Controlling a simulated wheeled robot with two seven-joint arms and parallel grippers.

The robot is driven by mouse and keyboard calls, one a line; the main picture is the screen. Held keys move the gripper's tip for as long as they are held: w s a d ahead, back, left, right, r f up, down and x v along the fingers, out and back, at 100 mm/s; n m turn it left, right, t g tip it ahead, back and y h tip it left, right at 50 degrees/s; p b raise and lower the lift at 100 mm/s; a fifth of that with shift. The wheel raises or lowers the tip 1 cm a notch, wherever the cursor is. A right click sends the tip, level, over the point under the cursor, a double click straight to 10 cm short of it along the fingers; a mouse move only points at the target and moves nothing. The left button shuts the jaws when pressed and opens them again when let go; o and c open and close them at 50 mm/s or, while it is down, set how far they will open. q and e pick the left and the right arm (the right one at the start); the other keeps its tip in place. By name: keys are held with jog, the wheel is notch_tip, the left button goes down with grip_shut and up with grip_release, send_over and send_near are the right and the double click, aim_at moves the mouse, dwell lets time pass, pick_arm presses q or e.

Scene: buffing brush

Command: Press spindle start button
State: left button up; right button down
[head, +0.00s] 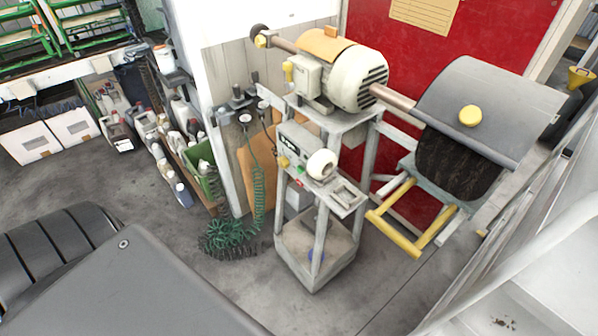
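The buffing machine has a cream motor (358,78) on a grey metal stand (318,232). A small control panel (296,143) is on the stand's front, below the motor. It carries a dark label, a yellow knob or button (284,162) and small red and green spots (300,182) that may be buttons. They are too small to tell which one is the spindle start button. A round white part (321,164) sits beside them and may hide some of the panel. Neither of my grippers is in view.
A grey hood (490,105) with a yellow knob and a yellow-railed frame (395,232) extend to the right. A coiled green hose (228,238) lies on the floor left of the stand. Bottles and boxes line the left wall.

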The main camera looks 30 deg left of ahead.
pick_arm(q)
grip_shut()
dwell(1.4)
